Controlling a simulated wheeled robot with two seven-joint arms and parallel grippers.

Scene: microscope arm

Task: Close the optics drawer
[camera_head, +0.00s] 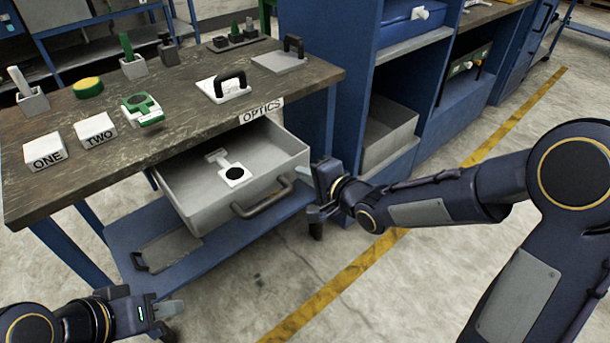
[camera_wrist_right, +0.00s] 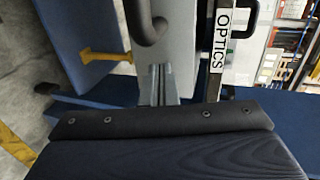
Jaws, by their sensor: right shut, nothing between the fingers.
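The grey optics drawer (camera_head: 190,207) is pulled well out from under the worktop, below the OPTICS label (camera_head: 261,111). A white piece with a black disc (camera_head: 233,173) lies inside it. The drawer's dark bar handle (camera_head: 262,198) is on its front and also shows in the wrist view (camera_wrist_right: 150,28). My right gripper (camera_head: 309,170) is shut and empty at the right end of the drawer front, beside the handle. In the wrist view its fingertips (camera_wrist_right: 163,70) meet or nearly meet the grey front; contact is unclear. My left gripper (camera_head: 170,309) is low at the left, away from the drawer; its opening is unclear.
The worktop (camera_head: 190,140) holds blocks marked ONE (camera_head: 43,151) and TWO (camera_head: 95,131), a green-and-white part (camera_head: 143,108) and handled plates. A blue lower shelf (camera_head: 215,245) lies beneath the drawer. A blue shelf unit (camera_head: 335,50) stands to the right. Floor in front is clear.

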